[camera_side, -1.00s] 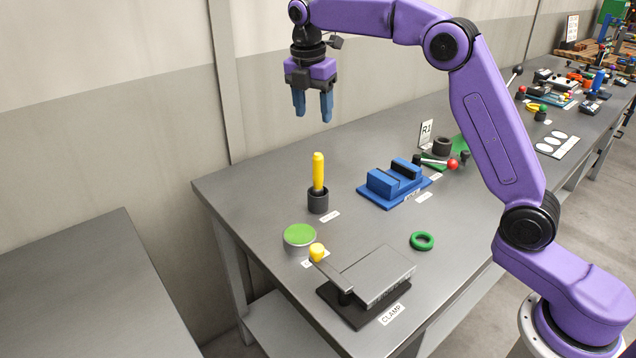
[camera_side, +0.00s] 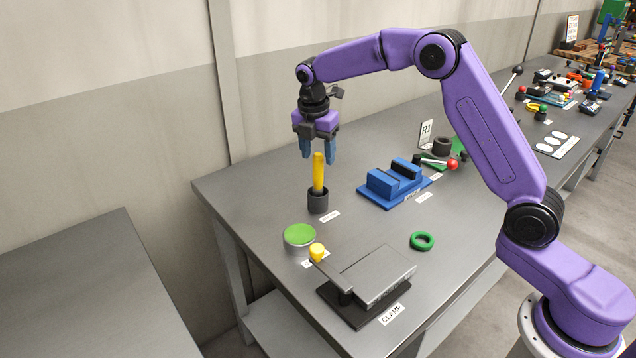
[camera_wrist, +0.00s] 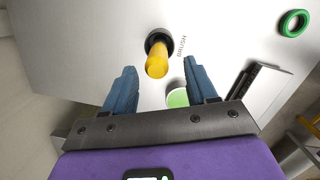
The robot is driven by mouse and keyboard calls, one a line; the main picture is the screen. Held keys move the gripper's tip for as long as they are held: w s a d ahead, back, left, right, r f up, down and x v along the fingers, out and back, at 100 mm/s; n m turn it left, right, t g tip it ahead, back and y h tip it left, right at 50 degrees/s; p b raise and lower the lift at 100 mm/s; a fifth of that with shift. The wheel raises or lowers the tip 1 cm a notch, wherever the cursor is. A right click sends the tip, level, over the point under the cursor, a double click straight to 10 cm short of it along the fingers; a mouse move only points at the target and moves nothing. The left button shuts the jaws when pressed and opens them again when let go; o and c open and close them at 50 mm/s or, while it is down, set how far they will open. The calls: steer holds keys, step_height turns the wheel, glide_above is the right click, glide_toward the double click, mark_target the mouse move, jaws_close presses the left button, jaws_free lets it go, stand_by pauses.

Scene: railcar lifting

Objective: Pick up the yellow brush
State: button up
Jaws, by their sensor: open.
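The yellow brush (camera_side: 318,173) stands upright in a dark round holder (camera_side: 318,203) on the grey bench. In the wrist view the brush (camera_wrist: 157,64) shows beyond the fingertips, a little left of the middle between them, with the holder (camera_wrist: 158,36) around its base. My gripper (camera_side: 318,158) is open with blue fingers pointing down. In the side view its fingertips are around the height of the brush top. In the wrist view my gripper (camera_wrist: 160,72) has nothing between its fingers. The brush's lower end is hidden in the holder.
A blue vise (camera_side: 395,184) stands right of the holder. A green-topped round tin (camera_side: 299,238), a clamp (camera_side: 366,280) with a yellow knob and a green ring (camera_side: 422,240) lie nearer the front. A lever with a red knob (camera_side: 453,164) stands behind the vise.

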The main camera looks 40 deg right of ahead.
mark_target(319, 166)
steer(key=shift+w+d+f, duration=0.1)
steer(key=shift+d+f, duration=0.05)
steer(key=shift+f, duration=0.7)
steer(key=shift+w+d+f, duration=0.1)
steer(key=shift+w+f, duration=0.05)
steer(key=shift+f, duration=0.75)
steer(key=shift+w+d+f, duration=0.1)
steer(key=shift+d+f, duration=0.05)
steer(key=shift+f, duration=0.7)
jaws_close()
